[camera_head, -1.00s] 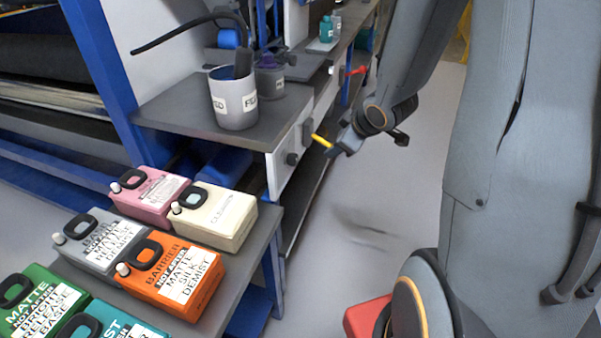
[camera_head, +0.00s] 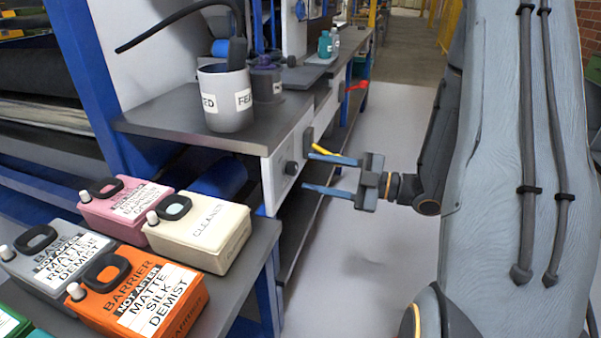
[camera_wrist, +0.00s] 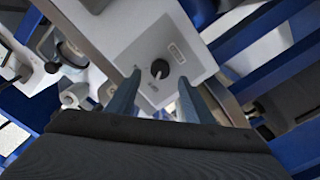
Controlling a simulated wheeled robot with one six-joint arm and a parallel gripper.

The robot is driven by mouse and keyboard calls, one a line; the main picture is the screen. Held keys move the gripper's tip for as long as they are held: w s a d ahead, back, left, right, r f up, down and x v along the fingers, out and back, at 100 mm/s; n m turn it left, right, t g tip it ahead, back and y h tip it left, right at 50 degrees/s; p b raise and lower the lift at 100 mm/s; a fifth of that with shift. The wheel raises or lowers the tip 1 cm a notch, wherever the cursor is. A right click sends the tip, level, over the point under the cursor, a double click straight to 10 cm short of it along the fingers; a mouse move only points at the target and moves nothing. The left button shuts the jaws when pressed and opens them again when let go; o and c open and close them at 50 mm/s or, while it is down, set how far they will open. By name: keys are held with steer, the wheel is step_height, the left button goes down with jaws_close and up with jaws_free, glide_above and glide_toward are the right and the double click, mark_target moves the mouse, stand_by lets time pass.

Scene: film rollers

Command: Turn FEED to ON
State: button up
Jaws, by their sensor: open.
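A black round knob (camera_head: 291,168) sits on the white front panel (camera_head: 272,190) of the bench end. The wrist view shows the same knob (camera_wrist: 160,68) face-on, with a rectangular label above it and small marks below that I cannot read. My gripper (camera_head: 308,170) is open and points left at the panel, its blue-grey fingers one above the other. In the wrist view my gripper (camera_wrist: 160,77) has its two fingers either side of the knob in the picture, with a gap still apparent. Nothing is held. The word FEED is not legible on the panel.
A yellow lever (camera_head: 325,150) sticks out beside the upper finger. A red lever (camera_head: 356,86) is farther back. A labelled grey cup (camera_head: 226,112) stands on the bench top. Several jugs, including an orange one (camera_head: 135,290), fill the lower left. The floor (camera_head: 370,240) is clear.

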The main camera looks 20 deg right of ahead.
mark_target(297, 169)
steer(key=shift+x, duration=2.3)
steer(key=c, duration=1)
